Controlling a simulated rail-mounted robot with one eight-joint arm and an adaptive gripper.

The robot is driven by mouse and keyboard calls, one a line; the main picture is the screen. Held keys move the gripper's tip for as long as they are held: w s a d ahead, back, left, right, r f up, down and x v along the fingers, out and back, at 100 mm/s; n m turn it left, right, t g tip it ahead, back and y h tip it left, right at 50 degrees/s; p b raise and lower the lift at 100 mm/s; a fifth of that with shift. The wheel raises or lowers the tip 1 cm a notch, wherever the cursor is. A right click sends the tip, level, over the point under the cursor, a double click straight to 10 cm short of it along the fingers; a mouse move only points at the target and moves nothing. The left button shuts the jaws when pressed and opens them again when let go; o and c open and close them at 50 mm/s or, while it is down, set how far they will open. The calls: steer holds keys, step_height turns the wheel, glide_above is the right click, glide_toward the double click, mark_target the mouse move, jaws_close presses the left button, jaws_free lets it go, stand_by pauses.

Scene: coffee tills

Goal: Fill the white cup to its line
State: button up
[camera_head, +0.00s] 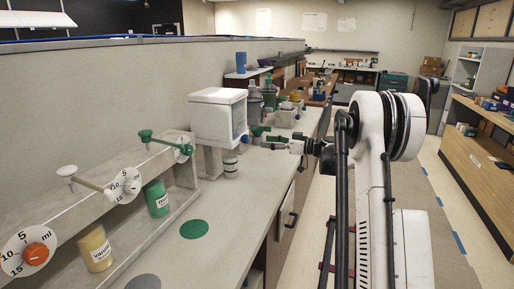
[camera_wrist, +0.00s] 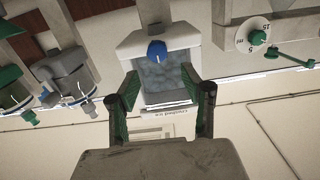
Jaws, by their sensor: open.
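A small white cup (camera_head: 230,168) with dark bands stands on the counter below the front of a white box-shaped dispenser (camera_head: 216,114). Its contents and line cannot be made out. My gripper (camera_head: 267,138) is in front of the dispenser, above and to the right of the cup. In the wrist view, the dispenser (camera_wrist: 135,46) appears upside down, with a blue knob (camera_wrist: 157,51), a greyish window and a "crushed ice" label. My gripper (camera_wrist: 159,80) is open there, its green-padded fingers apart on either side of the window, with nothing between them. The cup is not clear in the wrist view.
A syrup rack has ml dials with an orange knob (camera_head: 36,254) and a green lever (camera_head: 147,136). Below are a yellow bottle (camera_head: 96,249) and a green bottle (camera_head: 157,198). A green disc (camera_head: 194,229) marks the open counter. Grey-and-green dispensers (camera_head: 254,103) stand behind.

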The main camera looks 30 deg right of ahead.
mark_target(248, 140)
steer(key=shift+w+d+f, duration=0.15)
steer(key=shift+d+f, duration=0.05)
steer(key=shift+f, duration=0.1)
steer(key=p+x, duration=0.2)
steer(key=x, duration=0.7)
steer(key=shift+r, duration=0.2)
steer(key=c, duration=0.6)
